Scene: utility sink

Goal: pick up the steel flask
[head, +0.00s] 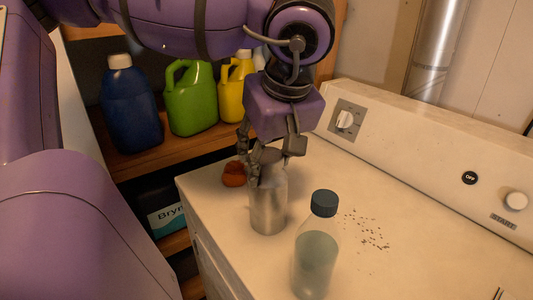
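The steel flask (268,207) is a silver cylinder standing upright on the white machine top, near its left edge. My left gripper (270,155) comes down from above, with its dark fingers around the flask's upper part. One finger overlaps the left side of the flask's top, and the other shows at the upper right. The fingers partly hide the flask's top. I cannot tell whether they press on it. The flask's base appears to rest on the surface. My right gripper is not in view.
A clear bottle with a dark cap (315,262) stands just right of the flask. A small orange-brown object (233,174) lies behind left. Dark specks (368,230) are scattered to the right. Blue (130,112), green (192,105) and yellow (232,95) jugs stand on a shelf behind.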

